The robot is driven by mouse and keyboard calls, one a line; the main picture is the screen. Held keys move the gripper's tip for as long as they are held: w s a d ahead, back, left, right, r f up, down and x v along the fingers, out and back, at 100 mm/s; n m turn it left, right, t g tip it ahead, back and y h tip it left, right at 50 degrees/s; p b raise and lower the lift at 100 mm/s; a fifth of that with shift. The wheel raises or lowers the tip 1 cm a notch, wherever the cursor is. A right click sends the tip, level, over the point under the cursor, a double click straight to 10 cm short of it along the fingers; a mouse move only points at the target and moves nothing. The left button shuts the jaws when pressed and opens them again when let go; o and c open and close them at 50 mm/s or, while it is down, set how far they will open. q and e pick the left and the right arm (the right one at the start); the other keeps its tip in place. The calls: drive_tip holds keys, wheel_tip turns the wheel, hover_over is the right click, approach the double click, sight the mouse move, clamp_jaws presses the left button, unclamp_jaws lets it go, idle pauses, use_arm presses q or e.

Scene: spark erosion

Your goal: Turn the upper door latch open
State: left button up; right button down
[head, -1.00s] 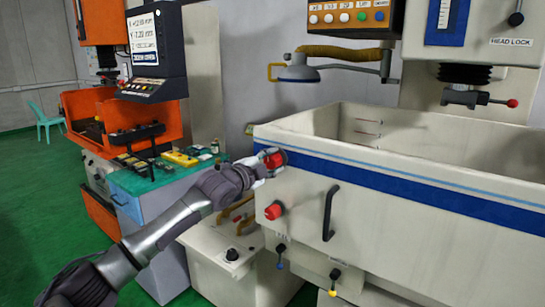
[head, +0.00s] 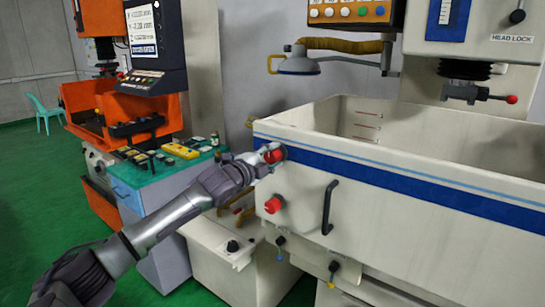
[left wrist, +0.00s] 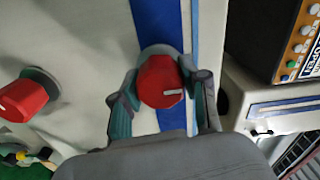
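The upper door latch is a red round knob (head: 271,153) on the blue stripe near the left end of the tank front. In the left wrist view the upper latch (left wrist: 161,82) has a white mark pointing right. My left gripper (head: 262,158) is at this latch; in the left wrist view its two fingers (left wrist: 160,88) lie on opposite sides, seemingly touching it. The lower red latch (head: 273,205) sits below on the same panel and also shows at the left of the wrist view (left wrist: 24,98). My right gripper is not in view.
The tank door has a black handle (head: 328,208) right of the lower latch. A lamp (head: 297,63) hangs above the tank's back left. A teal-topped cabinet (head: 150,170) with small items stands left of the tank, close to my left arm. Green floor is open at the left.

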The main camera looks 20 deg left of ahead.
use_arm(q)
drive_tip(key=o, duration=0.3)
drive_tip(key=v, duration=1.2)
